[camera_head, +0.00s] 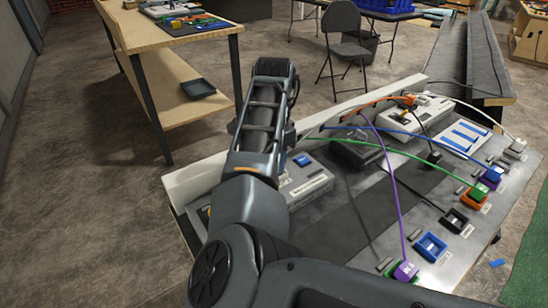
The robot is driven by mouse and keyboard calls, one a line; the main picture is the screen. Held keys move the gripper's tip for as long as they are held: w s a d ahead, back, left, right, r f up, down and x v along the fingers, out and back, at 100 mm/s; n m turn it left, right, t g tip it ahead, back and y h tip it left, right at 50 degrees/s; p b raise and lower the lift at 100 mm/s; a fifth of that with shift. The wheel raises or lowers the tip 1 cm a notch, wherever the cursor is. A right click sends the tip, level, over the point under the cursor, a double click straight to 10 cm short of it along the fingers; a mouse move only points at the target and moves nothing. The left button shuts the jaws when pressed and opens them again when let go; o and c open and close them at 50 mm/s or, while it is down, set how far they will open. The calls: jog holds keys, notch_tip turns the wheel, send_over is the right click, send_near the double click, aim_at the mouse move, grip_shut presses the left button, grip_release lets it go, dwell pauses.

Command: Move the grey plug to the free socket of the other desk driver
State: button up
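One driver (308,182), a light grey box with a blue part on top, sits at the left of the console beside my arm. A dark driver (355,152) is right of it, and a white driver (418,112) with an orange piece is behind. A pale grey plug (518,146) with a white cable is at the far right of the socket row. A dark grey or black plug (434,157) lies mid-console; I cannot tell which is the task's grey plug. Free sockets on the drivers are too small to tell. My arm rises at the left; its fingers are not visible.
Orange, blue, green and purple cables cross the console (345,222). A wooden bench (150,45) stands at back left, a folding chair (343,40) behind. Floor between is clear.

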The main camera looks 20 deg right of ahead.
jog(key=o, duration=1.1)
jog(key=shift+o, duration=0.6)
jog(key=o, duration=0.5)
jog(key=shift+r, duration=0.1)
jog(key=shift+r+p, duration=3.25)
jog(key=shift+r, duration=0.2)
